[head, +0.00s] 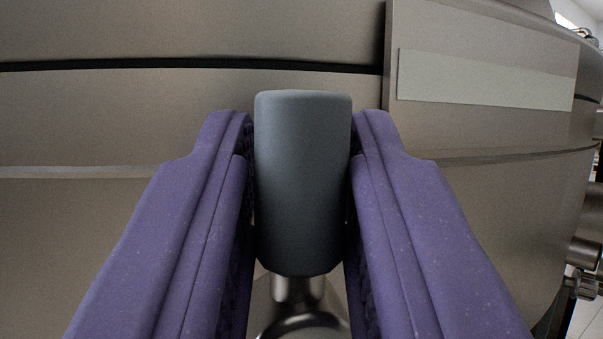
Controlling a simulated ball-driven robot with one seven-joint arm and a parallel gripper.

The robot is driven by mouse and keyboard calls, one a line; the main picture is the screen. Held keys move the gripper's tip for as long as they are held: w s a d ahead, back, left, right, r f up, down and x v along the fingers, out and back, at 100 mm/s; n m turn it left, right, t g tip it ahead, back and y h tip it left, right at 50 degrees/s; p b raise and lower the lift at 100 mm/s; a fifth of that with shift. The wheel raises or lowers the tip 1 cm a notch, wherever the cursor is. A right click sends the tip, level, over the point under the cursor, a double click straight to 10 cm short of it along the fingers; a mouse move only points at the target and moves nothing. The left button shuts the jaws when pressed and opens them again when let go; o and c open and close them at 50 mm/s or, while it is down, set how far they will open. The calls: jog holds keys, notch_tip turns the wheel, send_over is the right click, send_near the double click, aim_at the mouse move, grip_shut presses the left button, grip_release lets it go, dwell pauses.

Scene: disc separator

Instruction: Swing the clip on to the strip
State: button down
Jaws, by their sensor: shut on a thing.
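My gripper (303,150) has two purple fingers in the lower middle of the head view. It is shut on a dark grey rounded grip (303,180), with one finger against each side. The grip seems to be the handle of the clip. Below it a shiny metal stem (292,288) leads down to a curved metal part at the bottom edge. The rest of the clip is hidden below the frame. A pale strip (485,80) lies on a raised metal panel at the upper right, apart from the grip.
A large curved brownish metal housing (120,115) fills the background, with a dark seam (180,64) across its upper part. Metal fittings (585,255) stick out at the right edge, with a light tiled floor beyond.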

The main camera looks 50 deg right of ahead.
jog(key=c, duration=1)
grip_release()
jog(key=shift+a, duration=0.1)
jog(key=v, duration=0.7)
jog(key=shift+s+a+f, duration=0.2)
jog(key=shift+f, duration=0.05)
